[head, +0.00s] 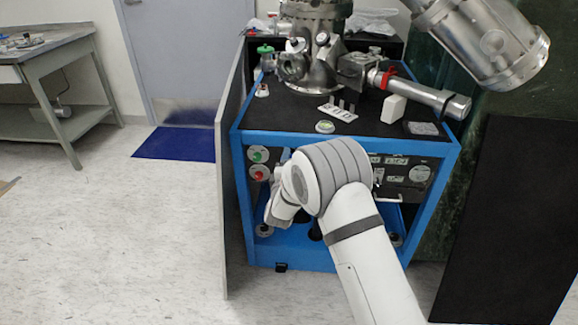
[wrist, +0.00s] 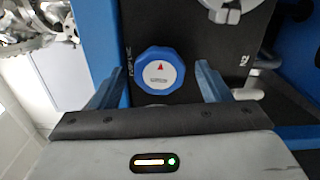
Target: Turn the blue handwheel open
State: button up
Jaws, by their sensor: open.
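The blue handwheel (wrist: 158,70) shows in the wrist view, on a dark panel. It has a scalloped blue rim and a pale centre disc with a red arrow pointing to the top of the picture. My gripper (wrist: 160,78) is open, with one finger to the left of the wheel and one to the right. Gaps show between the fingers and the rim, and I cannot tell whether the fingertips reach the wheel's depth. In the head view my arm stands in front of the cabinet, and I cannot make out the handwheel there.
The blue-framed cabinet (head: 342,142) carries metal vacuum hardware (head: 315,45) on its black top. Green (head: 258,155) and red (head: 260,174) buttons sit on its front, left of my arm. A grey panel (head: 232,190) stands along its left side. Open floor lies further left.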

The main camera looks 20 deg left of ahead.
jog(key=p+v, duration=0.1)
jog(key=v, duration=0.6)
jog(key=shift+s+d, duration=0.15)
jog(key=shift+s, duration=0.25)
